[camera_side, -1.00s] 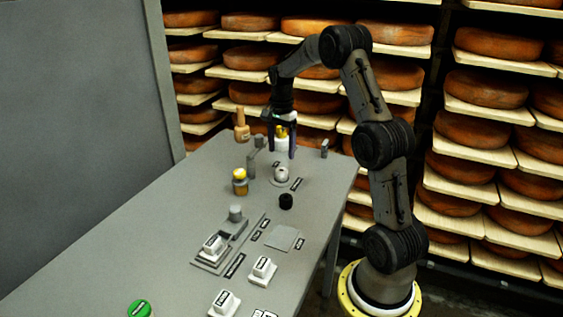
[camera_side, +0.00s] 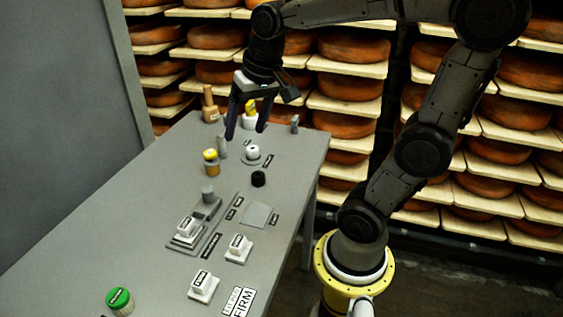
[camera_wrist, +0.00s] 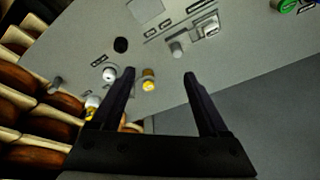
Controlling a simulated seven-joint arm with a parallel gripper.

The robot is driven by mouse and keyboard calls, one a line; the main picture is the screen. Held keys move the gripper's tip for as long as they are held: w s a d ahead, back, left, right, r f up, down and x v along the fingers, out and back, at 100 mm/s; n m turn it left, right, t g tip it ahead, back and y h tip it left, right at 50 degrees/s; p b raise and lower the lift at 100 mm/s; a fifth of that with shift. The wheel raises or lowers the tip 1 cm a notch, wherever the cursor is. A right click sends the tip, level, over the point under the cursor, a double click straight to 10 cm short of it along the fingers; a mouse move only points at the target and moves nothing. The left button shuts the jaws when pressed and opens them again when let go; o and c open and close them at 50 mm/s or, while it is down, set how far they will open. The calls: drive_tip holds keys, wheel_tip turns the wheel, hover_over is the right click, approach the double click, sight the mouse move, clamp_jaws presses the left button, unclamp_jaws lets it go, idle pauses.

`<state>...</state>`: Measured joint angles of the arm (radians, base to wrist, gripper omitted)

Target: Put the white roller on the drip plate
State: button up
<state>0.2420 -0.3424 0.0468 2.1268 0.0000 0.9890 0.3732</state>
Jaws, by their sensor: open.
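A small white piece with a dark hole (camera_side: 253,151), which looks like the white roller, sits on a round grey base on the table. It also shows in the wrist view (camera_wrist: 109,75), left of my fingers. A flat square grey plate (camera_side: 256,215) lies nearer the front; it may be the drip plate, but its label is too small to read. It shows at the top of the wrist view (camera_wrist: 143,12). My gripper (camera_side: 245,134) is open and empty, pointing down above the far part of the table. Its fingers are spread in the wrist view (camera_wrist: 160,73).
A yellow-topped jar (camera_side: 211,162), a black knob (camera_side: 258,179), a wooden-handled tool (camera_side: 210,106) and a white-and-yellow bottle (camera_side: 250,117) stand nearby. A grey stepped fixture (camera_side: 207,210), white labelled blocks (camera_side: 237,249) and a green-lidded jar (camera_side: 120,301) are nearer the front. Cheese shelves stand behind.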

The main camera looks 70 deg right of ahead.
drive_tip(key=s+a+f+n+t, duration=0.2)
drive_tip(key=s+a+n, duration=0.4)
drive_tip(key=s, duration=0.3)
drive_tip(key=shift+s+a+f+n+y, duration=0.2)
drive_tip(key=shift+s+f+n+y, duration=0.2)
drive_tip(key=shift+f+n, duration=0.15)
